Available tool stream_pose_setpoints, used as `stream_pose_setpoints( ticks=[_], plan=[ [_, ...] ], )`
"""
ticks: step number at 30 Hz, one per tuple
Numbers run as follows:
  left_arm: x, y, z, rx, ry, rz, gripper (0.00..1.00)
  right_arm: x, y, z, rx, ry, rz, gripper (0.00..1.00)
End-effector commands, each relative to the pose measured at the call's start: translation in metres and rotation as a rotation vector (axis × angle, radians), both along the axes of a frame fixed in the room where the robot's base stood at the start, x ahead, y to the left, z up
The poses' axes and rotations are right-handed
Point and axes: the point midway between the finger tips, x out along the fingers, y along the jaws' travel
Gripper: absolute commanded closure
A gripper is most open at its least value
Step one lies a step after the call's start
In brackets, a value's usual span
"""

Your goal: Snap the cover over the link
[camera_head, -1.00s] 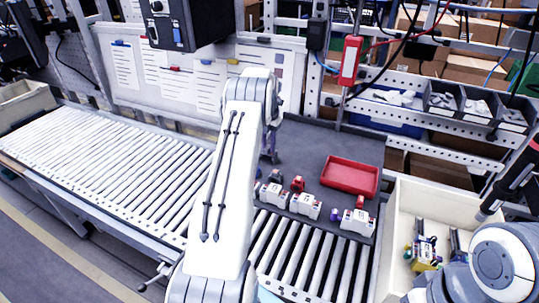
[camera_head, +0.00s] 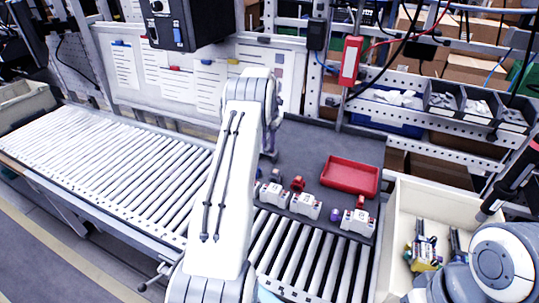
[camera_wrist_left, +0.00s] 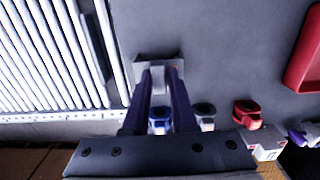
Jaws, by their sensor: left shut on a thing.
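My left gripper (camera_wrist_left: 160,72) points down over the dark work surface in the left wrist view. Its two dark fingers are shut on a small grey piece (camera_wrist_left: 157,80); I cannot tell whether this is the cover. In the head view my own white arm mostly hides this gripper. White units stand in a row on the dark surface: a left one (camera_head: 272,194), a middle one (camera_head: 305,206) and a right one (camera_head: 358,223). A red part (camera_head: 298,184) is behind the middle unit, and a purple part (camera_head: 335,214) is left of the right unit. My right gripper is not in view.
A red tray (camera_head: 350,163) lies behind the units. A cream bin (camera_head: 402,215) with devices stands at the right. Roller conveyor (camera_head: 110,165) runs left and in front. A red box (camera_head: 350,60) hangs above.

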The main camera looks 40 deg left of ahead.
Motion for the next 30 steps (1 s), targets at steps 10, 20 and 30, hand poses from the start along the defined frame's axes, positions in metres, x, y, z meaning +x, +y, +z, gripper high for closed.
stream_pose_setpoints(
  ticks=[10, 20, 30],
  plan=[
    [-0.009, -0.003, -0.002, -0.016, 0.034, 0.000, 1.00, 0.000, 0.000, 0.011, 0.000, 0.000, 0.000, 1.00],
    [-0.007, -0.004, 0.029, -0.016, 0.028, 0.000, 1.00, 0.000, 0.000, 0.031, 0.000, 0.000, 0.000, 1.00],
    [-0.006, -0.004, 0.057, -0.014, 0.024, 0.000, 1.00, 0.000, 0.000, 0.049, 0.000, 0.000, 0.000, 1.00]
  ],
)
